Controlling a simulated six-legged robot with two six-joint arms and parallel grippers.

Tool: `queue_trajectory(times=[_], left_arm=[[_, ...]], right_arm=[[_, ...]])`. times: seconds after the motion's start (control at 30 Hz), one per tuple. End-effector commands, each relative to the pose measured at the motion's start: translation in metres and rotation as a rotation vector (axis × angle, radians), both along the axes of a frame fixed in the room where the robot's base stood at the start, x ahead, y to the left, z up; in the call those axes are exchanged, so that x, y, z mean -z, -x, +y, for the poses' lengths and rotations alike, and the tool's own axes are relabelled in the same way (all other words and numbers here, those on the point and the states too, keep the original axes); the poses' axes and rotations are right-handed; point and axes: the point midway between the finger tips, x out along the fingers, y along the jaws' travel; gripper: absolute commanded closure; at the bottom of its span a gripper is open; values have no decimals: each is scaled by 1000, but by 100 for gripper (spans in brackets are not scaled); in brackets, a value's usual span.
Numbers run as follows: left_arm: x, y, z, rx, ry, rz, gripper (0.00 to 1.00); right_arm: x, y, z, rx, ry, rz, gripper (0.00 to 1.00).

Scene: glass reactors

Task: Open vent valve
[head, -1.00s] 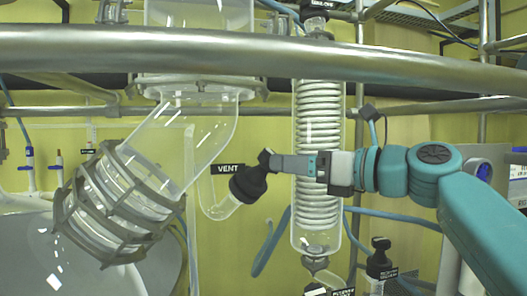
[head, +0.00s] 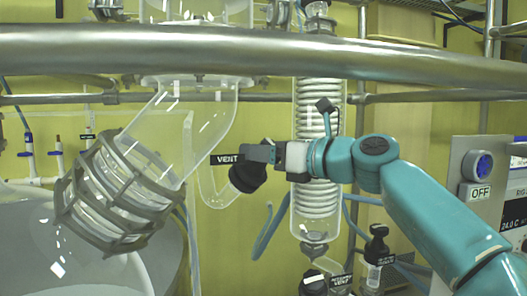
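The vent valve (head: 246,179) is a black knob on the end of a bent glass tube, just left of the coil condenser. A black "VENT" label (head: 226,160) is beside it, partly covered. My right gripper (head: 256,154) reaches in from the right, its dark fingers over the upper part of the valve. They hide the top of the knob. The fingers show side-on, so I cannot tell whether they are closed on it. My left gripper is not in view.
A thick metal rail (head: 300,53) crosses in front, above my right arm. The glass coil condenser (head: 317,225) stands behind my wrist. A clamped glass port (head: 115,200) is at left. A panel reading "OFF" (head: 480,193) is at right. Another black valve (head: 377,247) is lower right.

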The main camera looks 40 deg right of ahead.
Motion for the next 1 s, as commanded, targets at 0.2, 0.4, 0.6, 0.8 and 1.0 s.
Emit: queue_trajectory(times=[0.2, 0.4, 0.6, 0.8, 1.0], left_arm=[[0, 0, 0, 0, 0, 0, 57], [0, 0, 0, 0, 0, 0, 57], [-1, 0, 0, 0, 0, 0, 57], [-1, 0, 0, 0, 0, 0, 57], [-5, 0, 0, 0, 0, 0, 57]], right_arm=[[-1, 0, -1, 1, -1, -3, 73], [-1, 0, -1, -3, 2, -5, 73], [-2, 0, -1, -9, 10, -6, 73], [-2, 0, -1, -30, 28, -10, 73], [-3, 0, -1, -89, 87, -26, 73]])
